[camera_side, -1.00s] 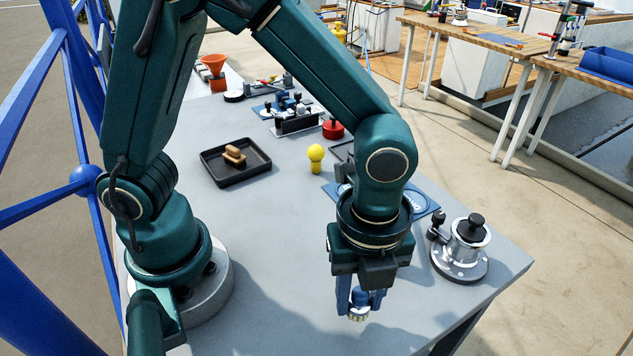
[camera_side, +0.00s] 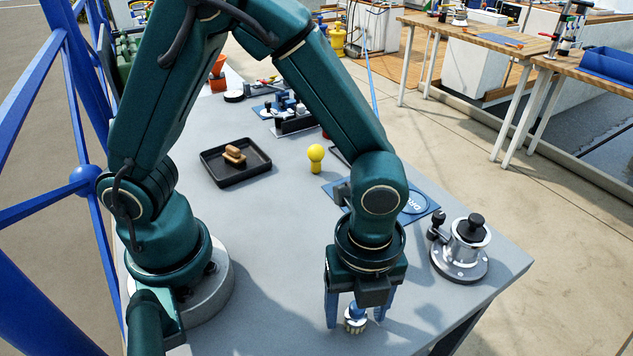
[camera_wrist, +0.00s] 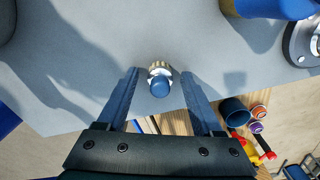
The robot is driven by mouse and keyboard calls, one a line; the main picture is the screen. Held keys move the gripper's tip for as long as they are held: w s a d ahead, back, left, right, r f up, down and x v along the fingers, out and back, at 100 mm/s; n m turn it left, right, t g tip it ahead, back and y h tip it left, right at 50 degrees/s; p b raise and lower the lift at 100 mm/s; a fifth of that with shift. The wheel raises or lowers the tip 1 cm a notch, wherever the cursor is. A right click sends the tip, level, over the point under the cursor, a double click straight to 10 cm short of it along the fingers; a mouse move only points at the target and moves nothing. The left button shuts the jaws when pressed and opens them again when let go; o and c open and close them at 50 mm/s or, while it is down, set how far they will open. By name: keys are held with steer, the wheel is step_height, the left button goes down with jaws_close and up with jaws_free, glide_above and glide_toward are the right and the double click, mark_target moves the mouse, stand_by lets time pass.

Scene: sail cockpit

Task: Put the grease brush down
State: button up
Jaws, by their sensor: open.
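The grease brush (camera_side: 355,316) has a blue handle and a ring of pale bristles at its lower end. It stands upright, bristles down, on the grey table (camera_side: 280,260) near its front edge. In the wrist view the brush (camera_wrist: 160,84) is seen from above, blue handle top in the middle. My gripper (camera_side: 357,318) is open, with one blue finger on each side of the brush. In the wrist view gaps show between the brush and both fingers (camera_wrist: 158,78).
A metal winch (camera_side: 465,248) stands to the right of my gripper. Behind are a blue mat (camera_side: 432,214), a yellow knob (camera_side: 316,158) and a black tray (camera_side: 213,174) holding a brown item. The table left of my gripper is clear.

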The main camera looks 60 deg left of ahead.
steer(key=shift+r, duration=0.15)
step_height(320, 180, up, 11)
steer(key=s+a+r+n+t, duration=0.1)
steer(key=a+r+n+t, duration=0.1)
steer(key=a+n, duration=0.4)
steer(key=s+a+r+n+t, duration=0.1)
steer(key=a+n, duration=0.6)
steer(key=n, duration=0.9)
steer(key=s+t, duration=0.1)
steer(key=t, duration=0.1)
steer(key=shift+a+r+t, duration=0.25)
steer(key=shift+r+t, duration=0.05)
steer(key=shift+r, duration=0.1)
